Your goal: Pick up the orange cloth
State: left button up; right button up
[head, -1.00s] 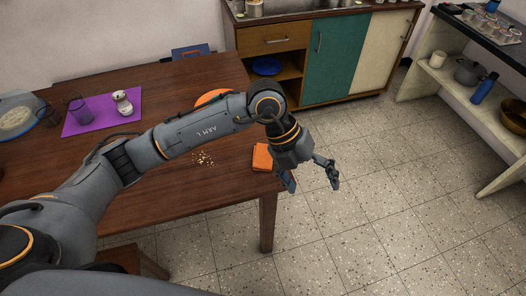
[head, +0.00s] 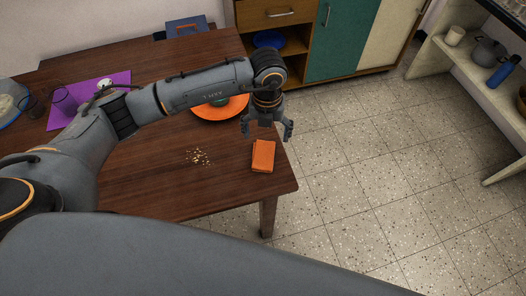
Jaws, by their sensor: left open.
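The orange cloth (head: 263,156) lies folded on the brown wooden table (head: 170,192), near its right edge. My left gripper (head: 266,132) hangs just beyond the cloth in the head view, its two fingers spread and pointing down. Nothing is between its fingers, and the cloth shows whole below them. I cannot tell exactly how high the fingers are above the table. My right gripper is not in view.
An orange plate (head: 222,108) is partly hidden behind my left arm. Crumbs (head: 198,157) lie left of the cloth. A purple mat (head: 117,86) with glasses is at the far left. Open floor (head: 350,170) lies right of the table.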

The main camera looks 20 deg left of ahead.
aim_at(263, 148)
pick_arm(q)
jog(key=shift+f, duration=0.6)
jog(key=shift+w+f, duration=0.1)
jog(key=shift+f, duration=0.2)
jog(key=shift+a+f+p, duration=0.2)
jog(key=shift+f+p, duration=0.2)
jog(key=shift+f, duration=0.25)
jog(key=f, duration=0.3)
jog(key=shift+a+f+p, duration=0.2)
jog(key=shift+f+p, duration=0.05)
jog(key=shift+p, duration=0.1)
jog(key=shift+f, duration=0.2)
jog(key=c, duration=0.8)
jog(key=shift+c, duration=0.3)
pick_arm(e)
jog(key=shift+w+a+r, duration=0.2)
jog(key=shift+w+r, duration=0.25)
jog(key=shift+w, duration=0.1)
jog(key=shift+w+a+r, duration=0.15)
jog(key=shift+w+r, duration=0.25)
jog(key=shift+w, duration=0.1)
